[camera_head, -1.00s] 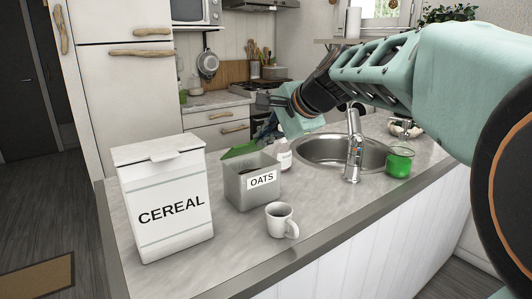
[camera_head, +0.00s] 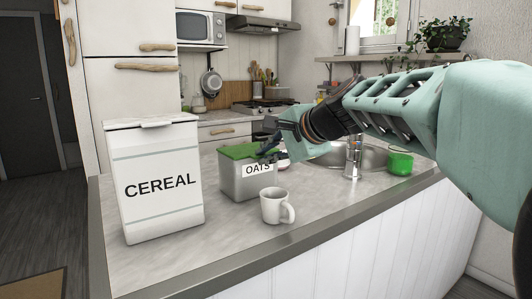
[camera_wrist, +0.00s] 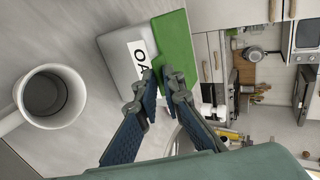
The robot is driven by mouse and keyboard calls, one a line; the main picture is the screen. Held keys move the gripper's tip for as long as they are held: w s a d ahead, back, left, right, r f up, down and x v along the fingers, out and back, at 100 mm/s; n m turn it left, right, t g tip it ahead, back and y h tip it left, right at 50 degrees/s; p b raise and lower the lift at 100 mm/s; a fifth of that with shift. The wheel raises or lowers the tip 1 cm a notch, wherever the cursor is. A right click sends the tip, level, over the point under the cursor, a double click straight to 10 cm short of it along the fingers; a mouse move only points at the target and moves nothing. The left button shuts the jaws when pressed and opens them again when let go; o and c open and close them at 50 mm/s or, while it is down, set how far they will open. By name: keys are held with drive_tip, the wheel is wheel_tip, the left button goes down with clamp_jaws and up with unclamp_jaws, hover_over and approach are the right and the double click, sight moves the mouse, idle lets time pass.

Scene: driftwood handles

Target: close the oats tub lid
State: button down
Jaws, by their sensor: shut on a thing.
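The oats tub (camera_head: 240,183) is a grey box with an OATS label, standing on the counter between the cereal box and the sink. Its green lid (camera_head: 238,151) lies across the top, flat or nearly so; I cannot tell if it is fully seated. In the wrist view, the fingertips (camera_wrist: 160,82) are close together at the edge of the green lid (camera_wrist: 178,50), beside the tub (camera_wrist: 115,65), and look shut on the lid's edge.
A white cereal box (camera_head: 160,180) stands left of the tub. A white mug (camera_head: 276,206) stands close in front of it. The sink (camera_head: 335,159), faucet (camera_head: 353,158) and a green cup (camera_head: 399,162) are to the right.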

drive_tip(key=shift+f, duration=0.1)
drive_tip(key=c, duration=2.2)
unclamp_jaws()
drive_tip(key=shift+a, duration=0.1)
drive_tip(key=shift+o, duration=0.2)
wheel_tip(320, 180, up, 10)
